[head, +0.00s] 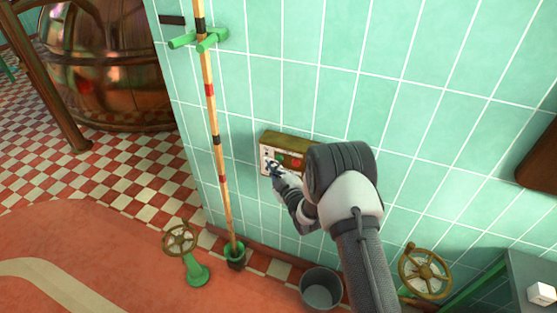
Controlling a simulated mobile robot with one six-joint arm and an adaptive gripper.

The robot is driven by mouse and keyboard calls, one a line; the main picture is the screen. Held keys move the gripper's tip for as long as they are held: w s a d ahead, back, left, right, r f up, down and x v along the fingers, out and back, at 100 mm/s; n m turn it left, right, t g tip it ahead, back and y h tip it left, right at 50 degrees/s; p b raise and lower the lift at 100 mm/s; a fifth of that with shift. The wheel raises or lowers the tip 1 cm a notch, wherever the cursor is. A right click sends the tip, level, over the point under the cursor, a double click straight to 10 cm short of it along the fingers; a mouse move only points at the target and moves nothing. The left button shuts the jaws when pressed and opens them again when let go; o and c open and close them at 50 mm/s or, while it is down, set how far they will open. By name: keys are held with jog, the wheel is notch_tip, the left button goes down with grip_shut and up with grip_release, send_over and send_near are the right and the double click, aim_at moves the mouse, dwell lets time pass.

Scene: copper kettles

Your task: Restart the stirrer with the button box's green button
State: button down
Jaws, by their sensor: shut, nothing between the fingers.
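The button box (286,142) is mounted on the green tiled wall, with a brass-coloured top and a pale front. A green button (281,158) and a red button (297,163) show on its front. My gripper (272,166) is shut and empty, its fingertips at the left part of the box front, just left of the green button. I cannot tell whether the fingertips touch the box. My gripper and wrist hide the lower part of the box front. A large copper kettle (110,65) stands at the upper left; its stirrer is not visible.
A striped pole (213,125) stands against the wall left of the box, held by a green bracket (213,38). A handwheel on a green stand (181,241), a grey bucket (321,288) and a brass handwheel (424,271) are below. A grey table (530,268) is at the lower right.

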jog(key=s, duration=0.1)
jog(key=s+a, duration=0.1)
jog(key=s, duration=0.2)
jog(key=shift+s+a, duration=0.35)
dwell(0.8)
jog(key=d+r+m+g+h, duration=0.2)
jog(key=d+r+m+h, duration=0.35)
jog(key=r, duration=0.75)
jog(key=s+d+r+m+g, duration=0.3)
jog(key=s+d+r, duration=0.6)
jog(key=s+d+r+m+g+h, duration=0.1)
jog(key=s+d+m+g, duration=0.2)
jog(key=s, duration=1.3)
jog(key=s+d+r+m+g+h, duration=0.1)
jog(key=s+d+m+g, duration=0.1)
jog(key=s, duration=1.5)
jog(key=shift+d+r+m+g, duration=0.2)
jog(key=shift+d+m+g, duration=0.25)
jog(key=shift+m, duration=0.3)
